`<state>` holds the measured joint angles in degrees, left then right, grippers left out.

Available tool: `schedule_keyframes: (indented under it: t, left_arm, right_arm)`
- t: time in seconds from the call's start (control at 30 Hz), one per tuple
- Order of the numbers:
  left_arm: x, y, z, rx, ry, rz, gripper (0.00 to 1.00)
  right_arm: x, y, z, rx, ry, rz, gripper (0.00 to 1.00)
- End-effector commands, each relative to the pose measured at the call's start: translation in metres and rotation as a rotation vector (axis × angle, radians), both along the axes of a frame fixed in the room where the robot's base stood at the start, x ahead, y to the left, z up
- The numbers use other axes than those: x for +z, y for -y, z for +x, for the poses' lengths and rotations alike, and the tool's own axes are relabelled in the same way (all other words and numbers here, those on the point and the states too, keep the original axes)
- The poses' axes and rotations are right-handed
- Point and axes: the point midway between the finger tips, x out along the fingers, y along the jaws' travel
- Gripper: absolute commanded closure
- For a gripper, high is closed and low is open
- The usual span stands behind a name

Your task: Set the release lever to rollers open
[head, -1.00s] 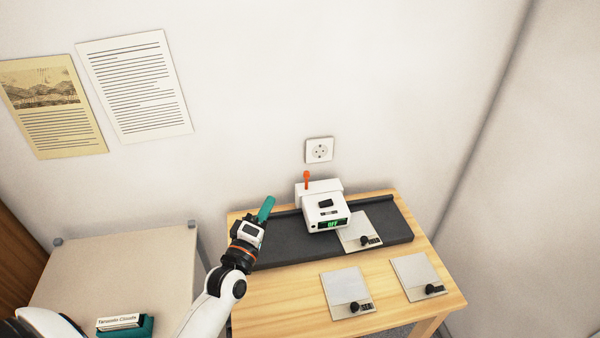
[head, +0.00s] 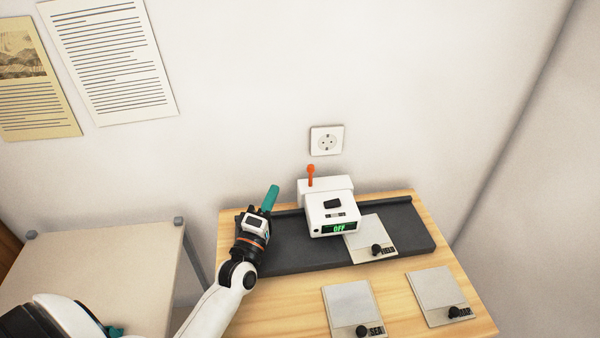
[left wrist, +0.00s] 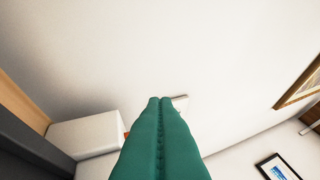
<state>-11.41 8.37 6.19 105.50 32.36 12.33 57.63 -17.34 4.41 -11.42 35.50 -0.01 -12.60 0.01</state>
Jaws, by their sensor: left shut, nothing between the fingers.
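The release lever (head: 311,174) is an orange stick with a rounded top, standing roughly upright at the left rear of a white machine (head: 333,207). The machine's green display (head: 339,227) reads OFF. My left gripper (head: 271,196) has teal fingers and is shut and empty, to the left of the machine and apart from the lever. In the left wrist view the shut fingers (left wrist: 160,110) fill the middle. A bit of orange (left wrist: 126,135), probably the lever, shows behind them, beside the white housing (left wrist: 85,138).
The machine stands on a dark base (head: 290,256) on a wooden table (head: 300,297). Several grey plates with black knobs, such as one at the front (head: 352,305), lie there. A wall socket (head: 326,140) is behind. A beige table (head: 100,265) stands left.

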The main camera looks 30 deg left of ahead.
Motion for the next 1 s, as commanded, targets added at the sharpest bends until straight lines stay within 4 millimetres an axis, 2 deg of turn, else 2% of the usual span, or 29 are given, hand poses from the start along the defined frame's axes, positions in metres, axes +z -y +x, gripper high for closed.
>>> schedule_keyframes:
  t: [0.27, 0.37, 0.73, 0.9, 1.0]
  left_arm:
    - [0.004, -0.001, 0.008, 0.000, 0.002, 0.000, 1.00]
    - [0.009, -0.003, 0.022, 0.001, 0.003, 0.000, 1.00]
    - [0.031, -0.015, 0.096, 0.001, 0.002, 0.001, 1.00]
    - [0.023, 0.011, 0.092, -0.001, -0.004, -0.003, 1.00]
    - [0.021, 0.019, 0.091, 0.000, -0.002, -0.001, 1.00]
  right_arm:
    - [0.002, 0.003, 0.000, 0.002, 0.000, -0.003, 0.64]
    - [0.005, 0.003, 0.000, 0.002, 0.000, -0.004, 0.64]
    - [0.014, 0.003, 0.002, 0.003, 0.002, -0.004, 0.64]
    - [0.021, 0.003, 0.003, 0.003, 0.004, -0.004, 0.64]
    - [0.022, 0.003, 0.003, 0.003, 0.004, -0.004, 0.64]
